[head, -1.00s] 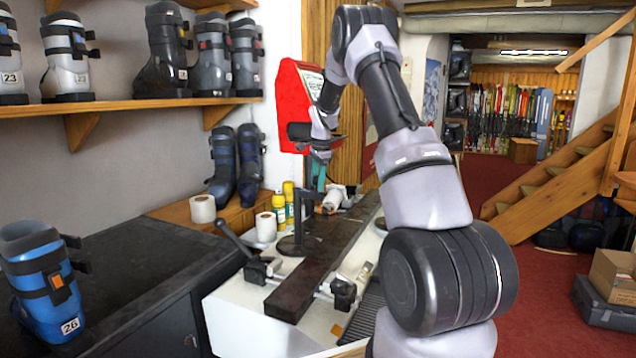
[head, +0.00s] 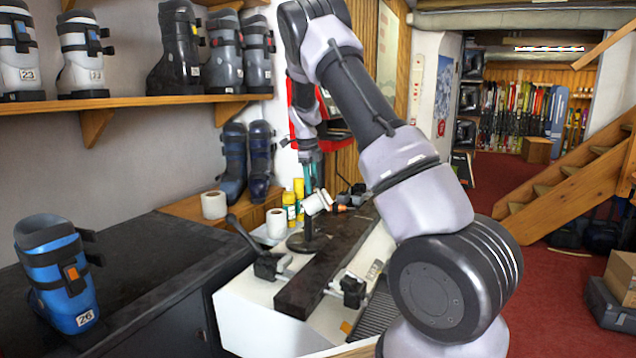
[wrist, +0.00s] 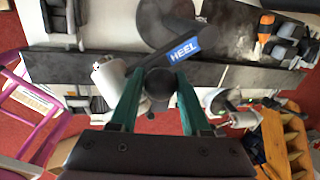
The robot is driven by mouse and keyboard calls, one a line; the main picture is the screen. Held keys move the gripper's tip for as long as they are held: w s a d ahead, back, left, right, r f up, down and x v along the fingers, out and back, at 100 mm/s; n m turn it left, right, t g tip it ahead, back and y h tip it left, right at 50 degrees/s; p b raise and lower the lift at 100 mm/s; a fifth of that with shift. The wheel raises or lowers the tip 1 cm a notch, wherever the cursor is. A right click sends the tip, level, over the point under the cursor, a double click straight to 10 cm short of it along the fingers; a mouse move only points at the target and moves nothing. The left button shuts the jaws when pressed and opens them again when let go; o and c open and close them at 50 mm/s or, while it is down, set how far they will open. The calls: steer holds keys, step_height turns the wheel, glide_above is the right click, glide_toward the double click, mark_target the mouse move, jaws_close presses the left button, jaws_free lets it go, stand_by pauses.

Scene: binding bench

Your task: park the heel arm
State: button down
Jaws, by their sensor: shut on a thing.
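The heel arm is a black bar with a blue HEEL label (wrist: 186,47) in the wrist view. It runs from beside a round dark base to a dark round knob (wrist: 159,84). My gripper (wrist: 158,80) has its green fingers shut on that knob, one on each side.
A long dark bar (head: 325,265) lies along the white bench, with black clamps (head: 268,266) at its near end. Paper rolls (head: 276,222) and yellow bottles (head: 289,203) stand close on the left. A blue boot (head: 62,280) stands on the dark counter.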

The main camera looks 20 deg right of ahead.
steer(key=shift+w+a+m+g+h, duration=0.2)
steer(key=shift+w+a+m, duration=0.2)
steer(key=shift+a+m, duration=0.65)
steer(key=shift+w+a+m+g+h, duration=0.15)
steer(key=shift+w+a+m, duration=0.4)
steer(key=shift+m, duration=0.85)
steer(key=shift+w+a+m+g+h, duration=0.1)
steer(key=shift+w+a+m+g, duration=0.2)
steer(key=shift+a+m, duration=0.8)
steer(key=shift+d+r+m, duration=0.1)
steer(key=shift+d+m, duration=0.05)
steer(key=shift+m, duration=0.1)
steer(key=shift+c, duration=1.9)
jaws_free()
steer(key=v, duration=1)
steer(key=shift+r, duration=0.35)
